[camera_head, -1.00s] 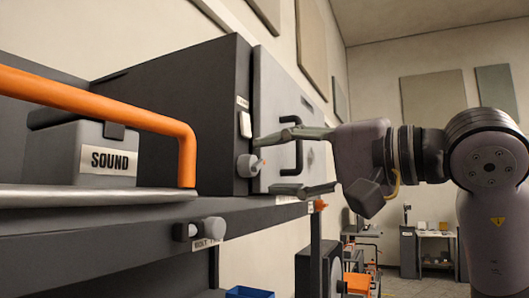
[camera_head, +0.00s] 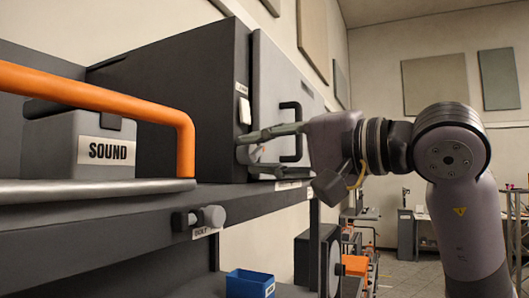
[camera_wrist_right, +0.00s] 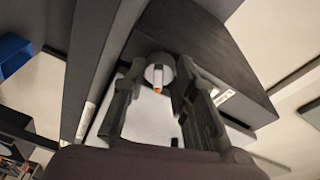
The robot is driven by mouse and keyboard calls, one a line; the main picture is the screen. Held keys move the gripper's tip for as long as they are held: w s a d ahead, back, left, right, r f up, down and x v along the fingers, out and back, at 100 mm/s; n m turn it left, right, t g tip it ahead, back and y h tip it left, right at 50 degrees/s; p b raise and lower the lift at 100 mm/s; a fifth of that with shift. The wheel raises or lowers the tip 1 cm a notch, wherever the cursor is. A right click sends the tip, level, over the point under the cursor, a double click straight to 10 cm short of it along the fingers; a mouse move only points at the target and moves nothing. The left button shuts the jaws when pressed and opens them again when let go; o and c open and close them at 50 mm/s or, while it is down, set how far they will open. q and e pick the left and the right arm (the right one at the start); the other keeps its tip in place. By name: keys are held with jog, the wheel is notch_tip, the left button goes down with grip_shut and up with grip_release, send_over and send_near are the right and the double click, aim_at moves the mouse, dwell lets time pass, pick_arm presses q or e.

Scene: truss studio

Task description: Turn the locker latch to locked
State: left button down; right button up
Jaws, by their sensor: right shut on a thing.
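The locker (camera_head: 170,90) is a dark grey box on a shelf, with a light grey door (camera_head: 274,80) and a black bar handle (camera_head: 297,118). The latch knob (camera_head: 244,154) is a round grey knob low on the locker near the door's edge. It also shows in the right wrist view (camera_wrist_right: 160,68), with an orange mark on it. My right gripper (camera_head: 250,156) is shut on the latch knob, one finger above and one below in the head view. The fingers partly hide the knob and its mark in the head view. My left gripper is not in view.
A grey box labelled SOUND (camera_head: 100,145) sits left of the locker behind an orange rail (camera_head: 110,103). A grey bolt knob (camera_head: 211,216) sticks out from the shelf edge (camera_head: 110,235). A blue bin (camera_head: 250,284) stands below.

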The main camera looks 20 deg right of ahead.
grip_shut()
jog(key=shift+r+m+g, duration=0.1)
jog(key=shift+m+g, duration=0.2)
jog(key=shift+m, duration=1.1)
jog(key=o, duration=0.7)
grip_release()
jog(key=shift+c, duration=0.2)
jog(key=shift+s, duration=0.1)
jog(key=v, duration=1.2)
jog(key=shift+c, duration=0.2)
